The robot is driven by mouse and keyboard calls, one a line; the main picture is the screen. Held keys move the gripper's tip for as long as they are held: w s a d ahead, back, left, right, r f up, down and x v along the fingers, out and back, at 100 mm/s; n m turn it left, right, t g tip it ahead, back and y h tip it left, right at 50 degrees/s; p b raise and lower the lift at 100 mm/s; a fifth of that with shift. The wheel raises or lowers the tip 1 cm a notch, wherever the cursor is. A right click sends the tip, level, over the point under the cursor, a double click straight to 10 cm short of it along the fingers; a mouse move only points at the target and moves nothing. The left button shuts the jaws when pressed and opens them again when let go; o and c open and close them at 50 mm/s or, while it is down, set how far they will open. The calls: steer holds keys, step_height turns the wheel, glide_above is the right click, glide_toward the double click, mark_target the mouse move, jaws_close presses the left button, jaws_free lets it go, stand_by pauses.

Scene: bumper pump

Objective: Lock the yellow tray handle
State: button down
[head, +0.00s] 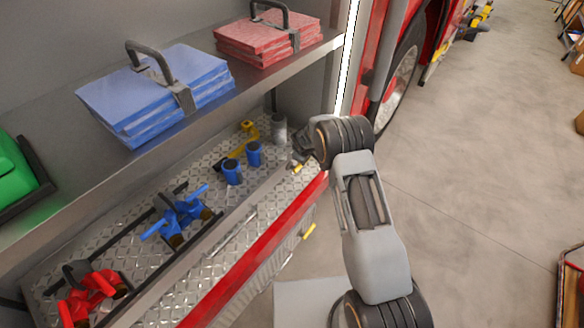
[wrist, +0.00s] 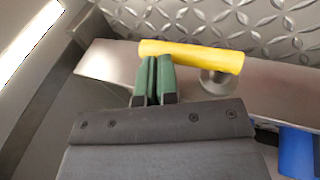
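The yellow tray handle (wrist: 191,55) is a short bar on a round metal post, fixed to a metal rail (wrist: 105,62). In the wrist view it lies crosswise just beyond my fingertips. A small yellow part beside my gripper in the head view (head: 297,167) appears to be the same handle. My gripper (wrist: 154,62) has two green fingers pressed close together, with nothing visible between them. Their tips are at the near side of the handle, towards its left end; I cannot tell whether they touch it. In the head view my gripper (head: 299,154) is partly hidden by my wrist.
The diamond-plate tray (head: 150,215) holds blue cups (head: 232,172), blue fittings (head: 178,213) and red fittings (head: 92,294). A shelf above carries a blue stack (head: 160,90) and a red stack (head: 268,40). A red truck (head: 437,40) stands behind. The floor at right is mostly clear.

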steer(key=shift+s+d+f, duration=0.1)
steer(key=shift+d+f, duration=0.15)
stand_by(0.4)
steer(key=shift+r, duration=0.1)
steer(key=s+d+r+p, duration=0.1)
steer(key=r, duration=1.1)
steer(key=s+d+r+p, duration=0.1)
steer(key=d+r, duration=0.1)
steer(key=r, duration=1)
steer(key=shift+s, duration=0.4)
steer(key=s+f+m+g, duration=0.25)
steer(key=s+m, duration=0.25)
steer(key=s, duration=0.4)
steer(key=s+r+m, duration=0.1)
steer(key=s+r, duration=0.2)
steer(key=s, duration=0.5)
steer(key=s+d+r+m+t+p, duration=0.1)
steer(key=s+r+m, duration=0.1)
steer(key=s, duration=0.6)
steer(key=s+d+r+m+y+p, duration=0.1)
steer(key=s+r+m, duration=0.1)
steer(key=s+r, duration=0.3)
steer(key=s, duration=0.2)
steer(key=shift+s, duration=0.4)
